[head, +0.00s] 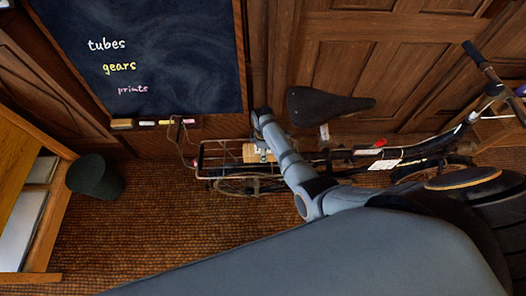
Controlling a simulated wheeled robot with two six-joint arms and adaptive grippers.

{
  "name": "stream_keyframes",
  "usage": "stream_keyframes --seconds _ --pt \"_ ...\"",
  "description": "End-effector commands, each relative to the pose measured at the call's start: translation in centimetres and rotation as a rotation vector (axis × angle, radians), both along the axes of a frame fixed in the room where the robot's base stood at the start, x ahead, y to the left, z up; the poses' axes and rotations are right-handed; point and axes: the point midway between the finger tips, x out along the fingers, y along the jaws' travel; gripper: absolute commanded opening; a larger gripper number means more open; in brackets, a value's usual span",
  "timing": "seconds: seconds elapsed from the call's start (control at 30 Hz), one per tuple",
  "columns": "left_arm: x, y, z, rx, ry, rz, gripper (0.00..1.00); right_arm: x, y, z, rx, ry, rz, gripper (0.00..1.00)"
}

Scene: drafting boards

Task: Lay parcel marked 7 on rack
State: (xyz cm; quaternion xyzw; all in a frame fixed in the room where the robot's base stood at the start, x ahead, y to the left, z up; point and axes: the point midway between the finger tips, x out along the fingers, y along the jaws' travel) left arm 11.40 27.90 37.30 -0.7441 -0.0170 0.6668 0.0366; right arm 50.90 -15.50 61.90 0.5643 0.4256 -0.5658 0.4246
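The bicycle's wire rear rack (222,152) is left of the saddle, above the rear wheel. A small tan block (251,154), possibly the parcel, is at the rack's right end, partly behind my grey arm. No number 7 can be read on it. I cannot tell whether it rests on the rack or is held. One arm of mine, probably the right, reaches up from the lower right to the rack. Its gripper end (264,143) is mostly hidden behind its links, so its fingers cannot be made out. My other gripper is out of view.
The dark bicycle saddle (325,106) stands just right of the rack. A chalkboard (160,60) hangs on the panelled wall behind.

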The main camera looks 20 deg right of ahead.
Motion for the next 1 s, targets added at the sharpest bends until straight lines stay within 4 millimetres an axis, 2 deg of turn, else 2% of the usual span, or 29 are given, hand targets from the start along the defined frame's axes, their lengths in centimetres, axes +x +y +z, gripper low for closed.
stream_keyframes --seconds 0.3,0.33,0.5,0.83,0.93,1.0 --pt "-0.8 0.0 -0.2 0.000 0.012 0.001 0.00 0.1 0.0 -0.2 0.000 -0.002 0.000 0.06" --pt "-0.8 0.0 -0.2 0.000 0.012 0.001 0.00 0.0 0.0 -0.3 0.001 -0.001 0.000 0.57" --pt "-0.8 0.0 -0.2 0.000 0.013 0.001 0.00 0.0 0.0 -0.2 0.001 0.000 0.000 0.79" --pt "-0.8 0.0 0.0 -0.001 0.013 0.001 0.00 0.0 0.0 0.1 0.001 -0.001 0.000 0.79" --pt "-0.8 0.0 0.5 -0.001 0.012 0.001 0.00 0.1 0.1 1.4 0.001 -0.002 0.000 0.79" --pt "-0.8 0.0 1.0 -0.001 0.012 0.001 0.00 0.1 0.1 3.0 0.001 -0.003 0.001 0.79"
